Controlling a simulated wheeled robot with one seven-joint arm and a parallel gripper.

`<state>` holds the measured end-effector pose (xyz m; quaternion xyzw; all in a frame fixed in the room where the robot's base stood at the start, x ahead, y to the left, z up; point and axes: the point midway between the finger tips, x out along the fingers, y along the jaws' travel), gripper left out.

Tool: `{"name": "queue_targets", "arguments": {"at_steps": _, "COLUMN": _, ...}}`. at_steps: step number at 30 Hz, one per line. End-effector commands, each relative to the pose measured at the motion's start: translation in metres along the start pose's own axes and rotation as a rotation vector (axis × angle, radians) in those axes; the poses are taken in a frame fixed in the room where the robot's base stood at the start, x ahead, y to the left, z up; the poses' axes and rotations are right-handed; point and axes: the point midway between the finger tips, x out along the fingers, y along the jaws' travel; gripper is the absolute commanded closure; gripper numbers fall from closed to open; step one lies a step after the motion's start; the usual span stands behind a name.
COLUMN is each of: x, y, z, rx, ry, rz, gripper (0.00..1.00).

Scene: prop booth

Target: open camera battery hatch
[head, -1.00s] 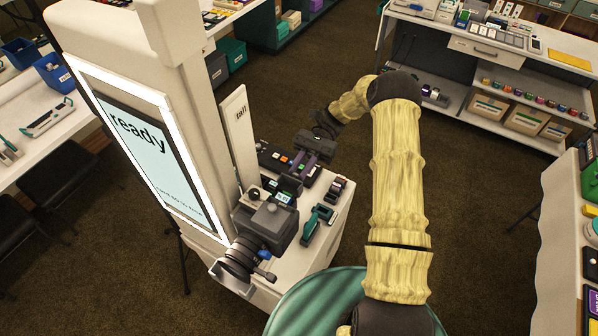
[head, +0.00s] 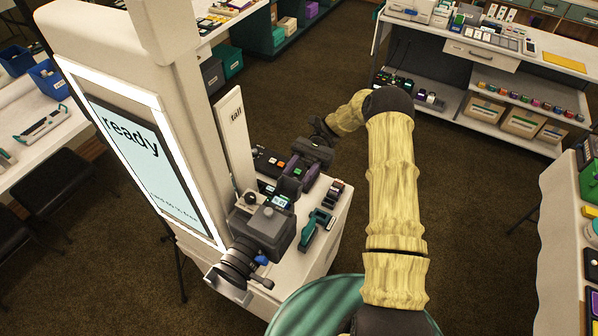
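A dark grey camera (head: 268,228) with a long black lens (head: 238,262) sits on a stand at the front of the white kiosk's counter. I cannot make out its battery hatch from this view. My gripper (head: 292,186), dark with purple parts, is at the end of my yellow arm, above the counter just behind the camera. It appears apart from the camera. Its fingertips are small and partly hidden among dark items, so I cannot tell whether it is open or shut.
The kiosk's lit "ready" screen (head: 150,168) and an upright "tall" panel (head: 236,140) rise left of the counter. A teal tool (head: 316,228) lies right of the camera, with small dark items (head: 336,194) behind it. Open carpet lies right of the counter.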

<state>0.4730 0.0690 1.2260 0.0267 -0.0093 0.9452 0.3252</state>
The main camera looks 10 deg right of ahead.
Motion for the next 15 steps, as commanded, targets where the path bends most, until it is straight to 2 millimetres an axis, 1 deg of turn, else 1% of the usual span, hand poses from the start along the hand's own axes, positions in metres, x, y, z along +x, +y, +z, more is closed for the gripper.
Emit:
{"name": "queue_targets", "arguments": {"at_steps": 8, "x": 0.0, "y": 0.0, "z": 0.002, "rx": 0.0, "ry": 0.001, "rz": 0.0, "gripper": 0.61}}
{"name": "queue_targets", "arguments": {"at_steps": 11, "x": 0.0, "y": 0.0, "z": 0.007, "rx": 0.0, "ry": 0.003, "rz": 0.0, "gripper": 0.61}}
{"name": "queue_targets", "arguments": {"at_steps": 15, "x": 0.001, "y": 0.0, "z": 0.021, "rx": -0.002, "ry": 0.003, "rz": 0.001, "gripper": 0.61}}
